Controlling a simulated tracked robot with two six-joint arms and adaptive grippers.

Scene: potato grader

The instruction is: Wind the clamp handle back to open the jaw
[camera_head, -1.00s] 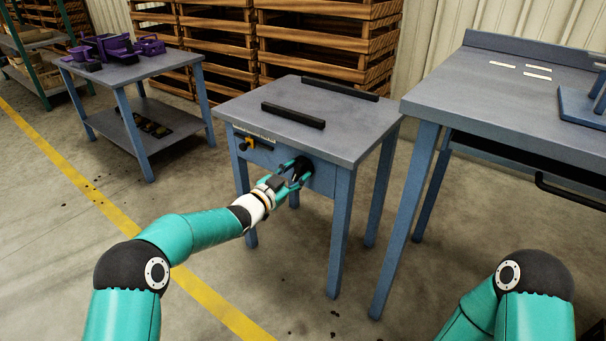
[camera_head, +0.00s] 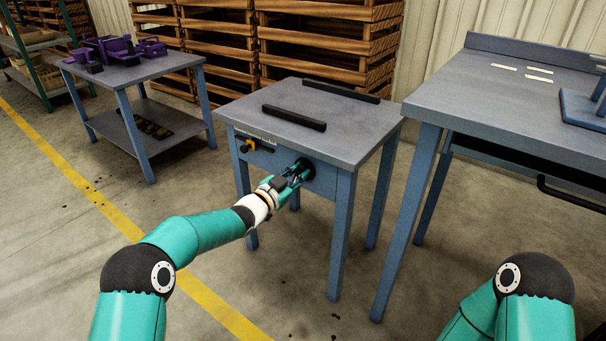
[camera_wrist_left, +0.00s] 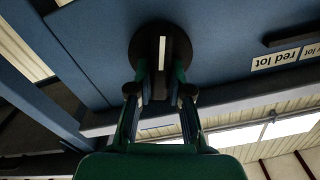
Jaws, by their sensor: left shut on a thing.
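The clamp handle is a round dark knob (camera_head: 303,170) on the front panel of the blue bench. In the left wrist view the knob (camera_wrist_left: 147,32) shows a white stripe that stands upright in the picture. My left gripper (camera_head: 298,172) is shut on the knob, with one finger on each side of it in the wrist view (camera_wrist_left: 160,88). Two dark jaw bars lie on the bench top, a near one (camera_head: 294,118) and a far one (camera_head: 340,92), with a gap between them. My right gripper is out of view.
A larger table (camera_head: 500,110) stands close on the right. A cart with purple parts (camera_head: 115,50) stands at left.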

